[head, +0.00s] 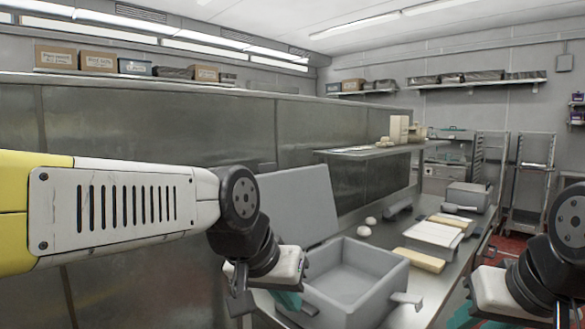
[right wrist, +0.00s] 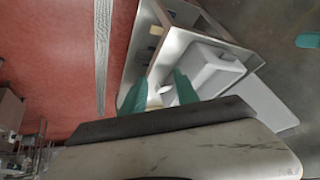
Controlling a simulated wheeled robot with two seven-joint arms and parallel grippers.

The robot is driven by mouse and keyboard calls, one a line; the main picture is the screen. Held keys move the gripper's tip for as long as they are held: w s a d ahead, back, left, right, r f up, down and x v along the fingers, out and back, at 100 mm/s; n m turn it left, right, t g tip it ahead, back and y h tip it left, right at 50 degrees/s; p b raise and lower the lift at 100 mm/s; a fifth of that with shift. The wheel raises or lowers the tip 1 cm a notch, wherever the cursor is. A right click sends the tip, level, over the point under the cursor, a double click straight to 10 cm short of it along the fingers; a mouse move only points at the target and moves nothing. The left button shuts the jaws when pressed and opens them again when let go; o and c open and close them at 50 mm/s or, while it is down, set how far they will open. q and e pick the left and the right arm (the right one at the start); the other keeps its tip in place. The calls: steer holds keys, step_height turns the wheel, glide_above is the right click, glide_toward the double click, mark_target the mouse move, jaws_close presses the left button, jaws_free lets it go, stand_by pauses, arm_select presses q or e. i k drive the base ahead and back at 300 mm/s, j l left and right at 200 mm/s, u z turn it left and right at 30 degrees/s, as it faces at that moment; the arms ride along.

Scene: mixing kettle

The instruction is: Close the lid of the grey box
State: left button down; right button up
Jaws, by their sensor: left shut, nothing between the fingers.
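The grey box (head: 348,291) stands open on the metal table, and its inside looks empty. Its lid (head: 299,206) is raised, tilted back on the box's left rear side. My left gripper (head: 291,300) is shut and empty beside the box's left wall, with its teal fingers partly hidden. My right gripper (head: 464,314) is to the right of the box, apart from it, and mostly cut off by the frame. In the right wrist view its two teal fingers (right wrist: 160,92) stand apart with nothing held. The box (right wrist: 207,70) and lid (right wrist: 262,105) also show there.
Behind the box lie two pale round lumps (head: 367,226), a white tray (head: 433,234) and a tan block (head: 418,260). Another grey box (head: 468,196) stands farther back on the table. A tall metal panel (head: 130,125) rises along the left. Rack trolleys (head: 530,175) stand at the far right.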

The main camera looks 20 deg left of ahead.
mark_target(299, 204)
steer(key=i+j+z, duration=0.1)
steer(key=j, duration=0.45)
steer(key=i+j+z, duration=0.15)
steer(key=j, duration=0.45)
steer(key=i+j+z, duration=0.1)
steer(key=j, duration=0.45)
steer(key=i+j+z, duration=0.1)
steer(key=j, duration=0.5)
steer(key=k+l+u, duration=0.2)
steer(key=l+u, duration=0.15)
steer(key=k+l+u, duration=0.35)
steer(key=i+l, duration=0.05)
steer(key=l, duration=0.05)
